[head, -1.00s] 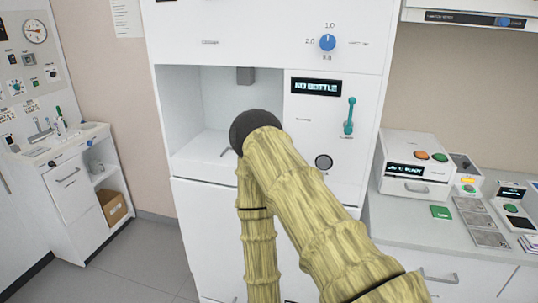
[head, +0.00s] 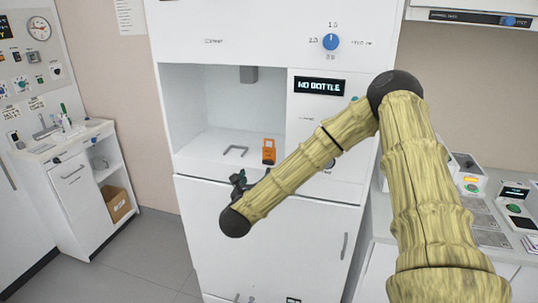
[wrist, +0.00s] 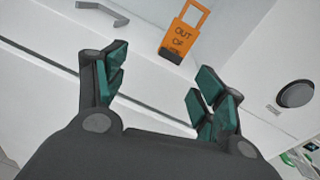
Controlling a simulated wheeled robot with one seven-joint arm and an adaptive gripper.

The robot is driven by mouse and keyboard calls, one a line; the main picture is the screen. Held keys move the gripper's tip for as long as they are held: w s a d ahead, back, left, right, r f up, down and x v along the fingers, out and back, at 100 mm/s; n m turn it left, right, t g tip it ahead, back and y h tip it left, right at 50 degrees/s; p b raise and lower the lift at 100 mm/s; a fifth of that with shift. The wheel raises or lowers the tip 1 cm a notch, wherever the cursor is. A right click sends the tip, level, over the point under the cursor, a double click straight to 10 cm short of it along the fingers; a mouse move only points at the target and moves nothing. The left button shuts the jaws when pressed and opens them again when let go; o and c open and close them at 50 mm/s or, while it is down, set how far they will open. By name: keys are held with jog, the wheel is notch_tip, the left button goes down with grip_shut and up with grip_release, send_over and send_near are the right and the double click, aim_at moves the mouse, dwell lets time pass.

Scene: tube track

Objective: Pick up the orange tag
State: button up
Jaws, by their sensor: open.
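The orange tag (head: 269,152) stands at the front right of the white machine's open bay. It has a loop at its top and a dark lower end. In the wrist view the tag (wrist: 181,36) shows the letters "OUT OF" and lies beyond my fingertips, a little above the gap between them. My gripper (wrist: 160,82) is open and empty, with green pads apart. In the head view my gripper (head: 239,183) is small and dark, below and left of the tag, in front of the bay's front edge, and partly hidden by my arm.
A grey U-shaped bracket (head: 236,151) is on the bay floor left of the tag. A grey block (head: 248,74) hangs from the bay's ceiling. A round dark button (wrist: 296,94) is on the machine's front at the right. The bay's left side is clear.

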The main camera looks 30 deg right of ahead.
aim_at(269, 153)
jog(key=w+d+r+m, duration=0.1)
jog(key=d, duration=0.1)
jog(key=w+d+r+m+h+p, duration=0.1)
jog(key=d, duration=0.1)
jog(key=w+d+r+m+g+p, duration=0.1)
jog(key=d, duration=0.1)
jog(key=shift+d+r+h, duration=0.1)
jog(key=shift+r+h, duration=0.05)
jog(key=shift+h, duration=0.15)
jog(key=shift+w+d, duration=0.25)
jog(key=shift+d, duration=0.05)
jog(key=shift+w+d+p, duration=0.3)
jog(key=shift+w+p, duration=0.05)
jog(key=shift+p, duration=0.4)
jog(key=p+x, duration=0.2)
jog(key=x, duration=0.1)
jog(key=shift+w, duration=0.35)
jog(key=shift+w+d+p, duration=0.25)
jog(key=shift+d+p, duration=0.05)
jog(key=shift+d, duration=0.05)
jog(key=c, duration=1)
